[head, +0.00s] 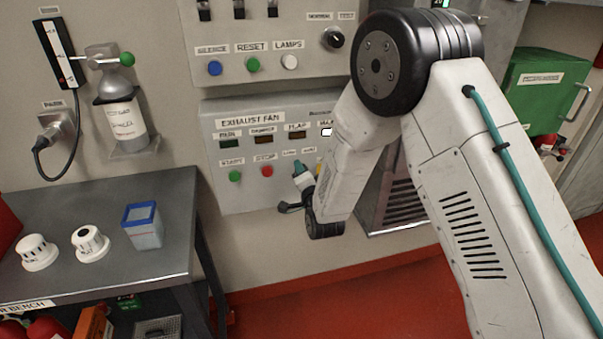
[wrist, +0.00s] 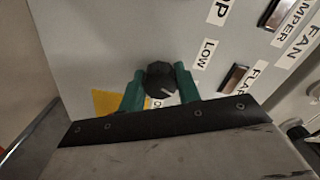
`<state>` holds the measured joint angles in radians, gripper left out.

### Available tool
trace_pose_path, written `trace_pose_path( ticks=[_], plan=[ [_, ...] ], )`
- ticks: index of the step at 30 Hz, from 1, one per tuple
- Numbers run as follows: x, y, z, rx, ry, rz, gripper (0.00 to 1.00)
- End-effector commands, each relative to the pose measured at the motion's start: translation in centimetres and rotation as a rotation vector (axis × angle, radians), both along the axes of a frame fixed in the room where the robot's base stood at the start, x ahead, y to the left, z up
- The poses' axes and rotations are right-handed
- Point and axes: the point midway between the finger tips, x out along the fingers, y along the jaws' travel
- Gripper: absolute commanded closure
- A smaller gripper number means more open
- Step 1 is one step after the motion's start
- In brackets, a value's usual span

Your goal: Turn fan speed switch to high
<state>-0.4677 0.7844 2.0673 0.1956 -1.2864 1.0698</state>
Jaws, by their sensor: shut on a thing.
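The fan speed switch (wrist: 160,80) is a dark round knob with a pale pointer line, in the middle of the wrist view. My gripper (wrist: 160,92) has its two green fingers on either side of the knob and is shut on it. A LOW label (wrist: 207,53) is on the panel beside the knob; other lettering close to the fingers is partly hidden. In the head view my gripper (head: 303,172) is at the lower part of the exhaust fan panel (head: 222,195), and the knob is hidden behind it and my arm.
A green START button (head: 235,176) and a red STOP button (head: 268,171) are left of my gripper. A yellow patch (wrist: 106,102) lies beside one finger. A bench (head: 175,205) with two white detectors and a blue-rimmed container (head: 142,226) stands at the left. Red floor is clear below.

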Motion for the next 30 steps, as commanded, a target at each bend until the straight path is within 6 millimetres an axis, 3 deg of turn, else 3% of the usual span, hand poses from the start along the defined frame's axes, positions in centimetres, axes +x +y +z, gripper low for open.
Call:
trace_pose_path(
  ticks=[9,25,26,27,30],
  plan=[
    [-0.02,-0.04,-0.03,0.108,0.032,0.0,0.9],
    [-0.03,-0.04,-0.05,0.128,0.039,-0.001,0.9],
    [-0.02,-0.03,-0.05,0.128,0.039,-0.001,0.59],
    [-0.02,-0.03,-0.05,0.128,0.039,-0.001,0.48],
    [-0.03,-0.02,-0.04,0.129,0.038,0.0,0.46]
  ],
)
